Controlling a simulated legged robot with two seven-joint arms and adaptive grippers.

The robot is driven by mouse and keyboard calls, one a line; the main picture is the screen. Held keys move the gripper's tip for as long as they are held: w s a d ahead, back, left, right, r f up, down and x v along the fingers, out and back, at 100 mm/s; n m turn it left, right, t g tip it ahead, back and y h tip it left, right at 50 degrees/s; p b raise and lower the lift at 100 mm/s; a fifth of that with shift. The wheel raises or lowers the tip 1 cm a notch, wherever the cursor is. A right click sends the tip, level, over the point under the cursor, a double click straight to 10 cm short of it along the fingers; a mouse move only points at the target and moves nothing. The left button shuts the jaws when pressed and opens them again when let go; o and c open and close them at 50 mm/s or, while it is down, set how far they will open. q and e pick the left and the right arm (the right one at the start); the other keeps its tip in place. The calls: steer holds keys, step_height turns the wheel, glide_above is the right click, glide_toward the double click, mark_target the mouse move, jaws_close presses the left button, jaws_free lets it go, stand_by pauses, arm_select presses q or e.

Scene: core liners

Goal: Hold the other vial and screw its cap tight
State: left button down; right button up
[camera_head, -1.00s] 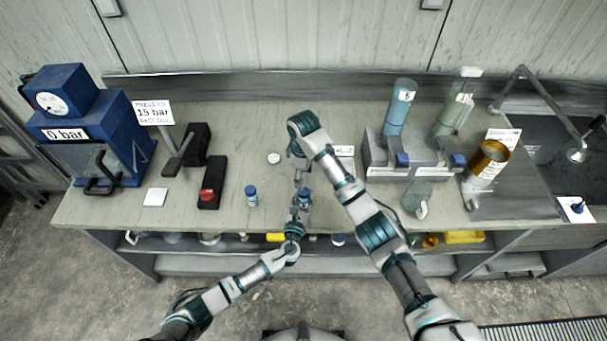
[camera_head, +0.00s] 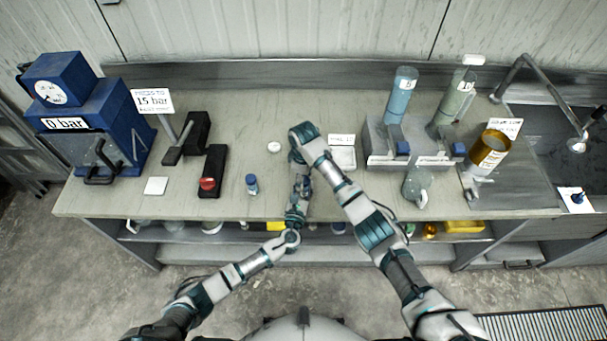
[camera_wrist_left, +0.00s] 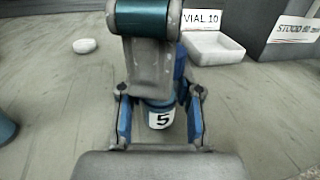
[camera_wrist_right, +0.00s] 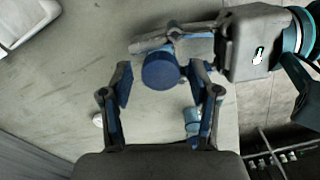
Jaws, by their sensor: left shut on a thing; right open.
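A small vial (camera_wrist_left: 161,117) labelled 5 stands upright in my left gripper (camera_wrist_left: 162,118). The gripper's fingers close on it from both sides above the bench front, and the vial also shows in the head view (camera_head: 307,183). Its round blue cap (camera_wrist_right: 160,71) shows from above in the right wrist view. My right gripper (camera_wrist_right: 160,80) is open, with one finger on each side of the cap in that view. I cannot tell whether they touch it. A second vial (camera_head: 252,184) with a blue cap stands on the bench left of my left gripper.
A white disc (camera_head: 275,147) lies behind the vials. A white tray (camera_head: 343,158) marked VIAL 10 is just right of my right wrist. A black device with a red knob (camera_head: 208,184) stands left. A stand with cylinders (camera_head: 380,148) and a glass jug (camera_head: 416,187) are right.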

jaws_close()
steer(key=m, duration=0.4)
steer(key=shift+m, duration=0.4)
steer(key=shift+o, duration=0.6)
jaws_free()
step_height(320, 180, up, 12)
steer(key=shift+w, duration=0.1)
arm_select(q)
steer(key=c, duration=0.7)
jaws_free()
arm_select(e)
steer(key=shift+f, duration=0.1)
